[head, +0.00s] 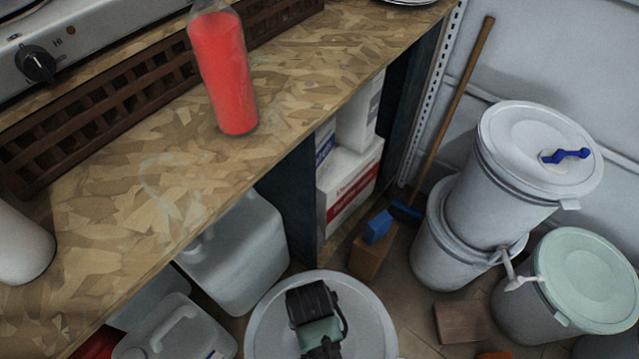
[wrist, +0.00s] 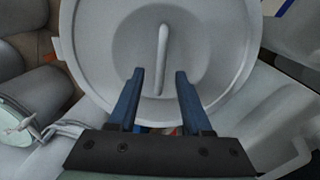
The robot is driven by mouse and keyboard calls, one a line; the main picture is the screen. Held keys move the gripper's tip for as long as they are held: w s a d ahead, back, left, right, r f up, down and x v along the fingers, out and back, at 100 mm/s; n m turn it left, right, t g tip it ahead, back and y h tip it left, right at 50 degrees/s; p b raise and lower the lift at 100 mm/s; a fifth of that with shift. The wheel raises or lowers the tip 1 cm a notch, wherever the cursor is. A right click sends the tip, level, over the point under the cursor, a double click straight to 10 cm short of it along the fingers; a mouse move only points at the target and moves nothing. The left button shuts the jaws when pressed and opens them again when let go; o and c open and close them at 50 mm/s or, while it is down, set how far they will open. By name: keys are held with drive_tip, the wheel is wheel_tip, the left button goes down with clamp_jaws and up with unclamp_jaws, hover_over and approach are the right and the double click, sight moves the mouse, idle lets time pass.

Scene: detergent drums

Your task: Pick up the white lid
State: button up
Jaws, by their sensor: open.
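The white lid (wrist: 95,40) is round, with a recessed middle and a pale bar handle (wrist: 162,45) standing across it. It fills the upper middle of the wrist view. In the head view the lid (head: 265,325) is at the bottom centre, partly covered by my wrist. My gripper (wrist: 160,73) is open, its two blue fingers apart over the near part of the lid. The near end of the handle lies between the fingertips, with space on both sides. Whether the fingers touch the lid I cannot tell. In the head view the fingers are hidden.
A drum with a blue-handled lid (head: 520,125) is stacked on another drum at the right. A drum with a pale green lid (head: 590,270) stands beside them. The wooden worktop (head: 150,190) with a red bottle (head: 222,75) overhangs white jugs (head: 235,260) at the left.

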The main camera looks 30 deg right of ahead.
drive_tip(key=shift+d+f+b, duration=0.1)
drive_tip(key=shift+f+b, duration=0.85)
drive_tip(key=shift+f, duration=1.85)
clamp_jaws()
